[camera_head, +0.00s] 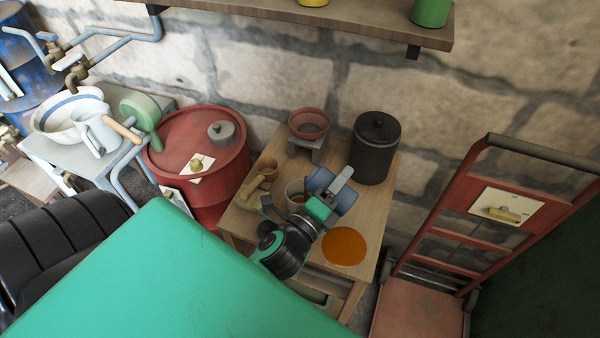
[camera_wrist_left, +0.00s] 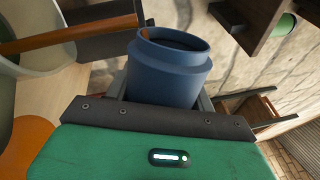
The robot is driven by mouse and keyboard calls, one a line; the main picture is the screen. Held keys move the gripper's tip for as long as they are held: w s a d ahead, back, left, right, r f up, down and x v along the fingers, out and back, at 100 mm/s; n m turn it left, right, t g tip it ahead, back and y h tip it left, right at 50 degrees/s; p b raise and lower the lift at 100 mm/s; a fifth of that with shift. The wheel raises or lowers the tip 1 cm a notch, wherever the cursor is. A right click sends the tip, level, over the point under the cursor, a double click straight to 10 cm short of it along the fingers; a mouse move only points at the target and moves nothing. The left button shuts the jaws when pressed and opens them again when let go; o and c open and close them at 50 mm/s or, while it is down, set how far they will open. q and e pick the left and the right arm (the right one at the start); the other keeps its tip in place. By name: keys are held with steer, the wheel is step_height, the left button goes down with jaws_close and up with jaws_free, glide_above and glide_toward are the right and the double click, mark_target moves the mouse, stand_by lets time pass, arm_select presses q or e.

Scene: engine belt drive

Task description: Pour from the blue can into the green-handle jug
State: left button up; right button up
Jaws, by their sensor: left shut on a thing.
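The blue can (camera_head: 345,198) is tipped on its side above the small table, its mouth toward the picture's left. My left gripper (camera_head: 325,203) is shut on it. In the left wrist view the can (camera_wrist_left: 168,75) sits between the fingers. A pale jug (camera_head: 292,188) stands on the table just left of the can's mouth, with orange-brown inside. In the wrist view the jug (camera_wrist_left: 40,58) shows at the left, with a bit of green at the edge that may be its handle. An orange-brown streak, seemingly poured liquid, runs between can rim and jug. My right gripper is not in view.
A flat orange round patch (camera_head: 344,246) lies on the wooden table (camera_head: 366,222) near the gripper. A red drum (camera_head: 225,165) is left; a red hand truck (camera_head: 455,220) is right.

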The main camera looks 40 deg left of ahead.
arm_select(q)
steer(key=shift+a+r+n, duration=0.2)
steer(key=shift+n, duration=0.1)
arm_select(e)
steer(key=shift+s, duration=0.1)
arm_select(q)
steer(key=shift+a+r, duration=0.1)
steer(key=shift+a, duration=0.05)
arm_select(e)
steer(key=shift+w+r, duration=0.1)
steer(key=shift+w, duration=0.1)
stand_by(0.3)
arm_select(q)
steer(key=shift+a+r+n, duration=0.15)
steer(key=shift+a+n, duration=0.1)
steer(key=shift+n, duration=0.35)
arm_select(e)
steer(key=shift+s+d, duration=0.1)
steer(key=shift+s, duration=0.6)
arm_select(q)
steer(key=shift+y, duration=0.4)
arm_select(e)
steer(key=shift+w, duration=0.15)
